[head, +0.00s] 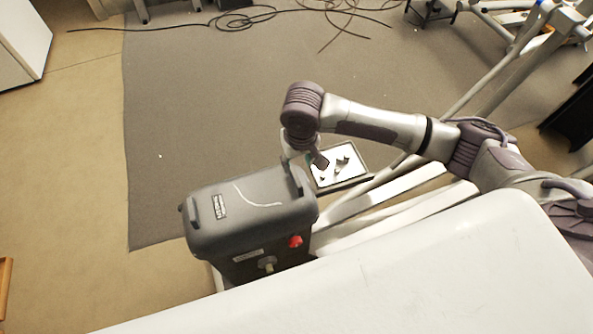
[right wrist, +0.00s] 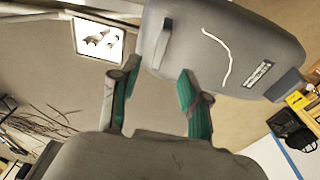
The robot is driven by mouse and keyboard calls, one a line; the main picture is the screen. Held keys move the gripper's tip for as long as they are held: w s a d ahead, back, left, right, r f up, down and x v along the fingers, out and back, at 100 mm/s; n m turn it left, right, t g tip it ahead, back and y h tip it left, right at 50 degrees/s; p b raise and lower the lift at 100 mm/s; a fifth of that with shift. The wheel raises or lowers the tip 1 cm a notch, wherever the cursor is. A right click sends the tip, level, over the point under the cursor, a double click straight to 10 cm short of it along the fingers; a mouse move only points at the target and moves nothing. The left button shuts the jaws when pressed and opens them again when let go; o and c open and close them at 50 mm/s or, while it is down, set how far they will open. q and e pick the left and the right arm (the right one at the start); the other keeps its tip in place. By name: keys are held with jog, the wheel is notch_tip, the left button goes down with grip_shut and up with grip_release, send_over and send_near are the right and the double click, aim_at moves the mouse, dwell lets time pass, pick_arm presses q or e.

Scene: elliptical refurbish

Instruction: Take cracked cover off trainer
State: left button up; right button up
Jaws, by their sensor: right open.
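The cracked cover (head: 265,200) is a dark grey housing on top of the trainer (head: 272,262). A pale jagged crack line runs across its top, and a small label sits near its left end. Each end of the cover has an upright tab. My right gripper (head: 303,158) is at the cover's right end, partly hidden by my wrist. In the right wrist view, my right gripper (right wrist: 157,82) is open and empty. Its green-padded fingers point at the tab (right wrist: 155,42) of the cover (right wrist: 225,45), which shows just beyond the fingertips. Contact cannot be told. My left gripper is out of view.
A red knob (head: 295,241) sits on the trainer's front side. A dark-rimmed tray (head: 345,186) with small parts lies behind my right gripper. Black cables (head: 245,20) lie on the far floor. Pale frame bars (head: 385,205) run along the trainer's right. The grey mat at left is clear.

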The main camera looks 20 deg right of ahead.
aim_at(296, 176)
jog(key=f, duration=0.6)
jog(key=w+f, duration=0.1)
jog(key=f, duration=0.3)
jog(key=shift+w+p, duration=0.1)
jog(key=shift+p, duration=0.25)
grip_shut()
